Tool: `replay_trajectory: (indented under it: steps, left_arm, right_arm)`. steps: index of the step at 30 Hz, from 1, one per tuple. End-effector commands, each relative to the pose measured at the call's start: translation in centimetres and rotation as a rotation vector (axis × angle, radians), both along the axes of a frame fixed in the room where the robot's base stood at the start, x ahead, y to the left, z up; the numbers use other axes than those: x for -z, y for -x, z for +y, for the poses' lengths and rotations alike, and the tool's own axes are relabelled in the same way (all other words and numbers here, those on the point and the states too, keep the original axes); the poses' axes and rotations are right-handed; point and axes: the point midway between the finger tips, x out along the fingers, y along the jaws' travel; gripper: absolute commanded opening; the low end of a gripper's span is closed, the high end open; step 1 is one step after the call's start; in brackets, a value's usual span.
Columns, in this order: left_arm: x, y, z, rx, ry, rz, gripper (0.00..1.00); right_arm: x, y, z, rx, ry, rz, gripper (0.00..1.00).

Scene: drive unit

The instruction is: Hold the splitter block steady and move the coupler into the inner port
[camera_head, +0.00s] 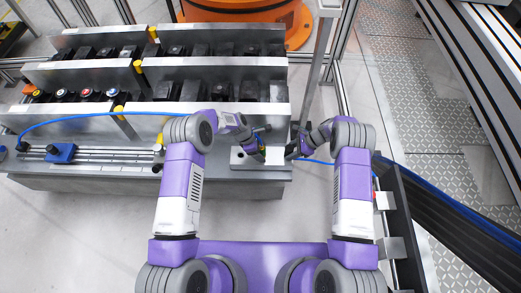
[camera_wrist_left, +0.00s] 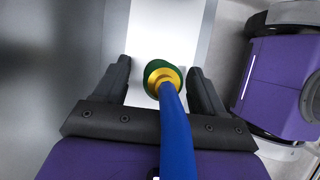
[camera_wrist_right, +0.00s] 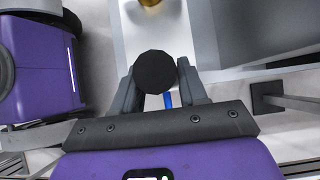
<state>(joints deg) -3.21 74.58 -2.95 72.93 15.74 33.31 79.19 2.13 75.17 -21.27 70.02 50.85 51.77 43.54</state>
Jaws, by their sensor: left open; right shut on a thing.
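In the left wrist view, a coupler (camera_wrist_left: 162,73) with a gold ring and a green end sits on a blue hose (camera_wrist_left: 175,125). My left gripper (camera_wrist_left: 163,78) is open, with one finger on each side of it and visible gaps. In the right wrist view, my right gripper (camera_wrist_right: 157,85) is shut on a black round part (camera_wrist_right: 154,71). I cannot tell whether this part is the splitter block. A short piece of blue hose shows below it. In the head view, my left gripper (camera_head: 258,146) and right gripper (camera_head: 294,150) are close together at the bench's right end; the inner port cannot be made out.
A white plate (camera_head: 246,158) lies on the metal bench beneath my left gripper. Stepped metal racks (camera_head: 215,68) with dark blocks stand behind. A blue clamp (camera_head: 61,153) sits on a rail at the left. A post (camera_head: 318,60) rises behind my right gripper.

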Motion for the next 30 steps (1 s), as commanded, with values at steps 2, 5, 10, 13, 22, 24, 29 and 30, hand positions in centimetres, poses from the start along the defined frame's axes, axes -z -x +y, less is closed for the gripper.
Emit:
replay_trajectory:
  steps: [2,5,10,13,22,24,29,30]
  left_arm:
    - [-0.4,-0.1,0.2,0.000,0.000,-0.001,0.70]
    - [-1.6,-0.2,0.7,-0.001,0.000,-0.004,0.70]
    - [-4.8,-0.2,2.3,-0.002,0.000,-0.006,0.70]
    - [-6.8,-0.1,3.2,-0.002,0.000,-0.005,0.70]
    - [-10.5,-0.1,5.0,-0.001,0.000,-0.003,0.70]
    - [-10.7,0.0,5.2,-0.001,0.000,-0.002,0.70]
    - [-10.9,0.0,5.2,0.000,0.000,-0.001,0.70]
    - [-10.8,0.0,5.2,0.000,0.000,-0.001,0.70]
  right_arm:
    - [0.0,0.0,0.0,-0.001,0.001,0.001,0.08]
    - [0.0,0.0,0.0,-0.001,0.001,0.001,0.08]
    - [0.0,0.0,0.0,-0.001,0.001,0.001,0.08]
    - [0.0,0.0,0.0,-0.001,0.001,0.001,0.08]
    - [0.0,0.0,0.0,-0.001,0.000,0.001,0.08]
    - [0.0,0.0,0.0,-0.001,0.000,0.001,0.08]
    - [0.0,0.0,0.0,-0.001,0.000,0.001,0.08]
    - [0.0,0.0,0.0,-0.001,0.000,0.001,0.08]
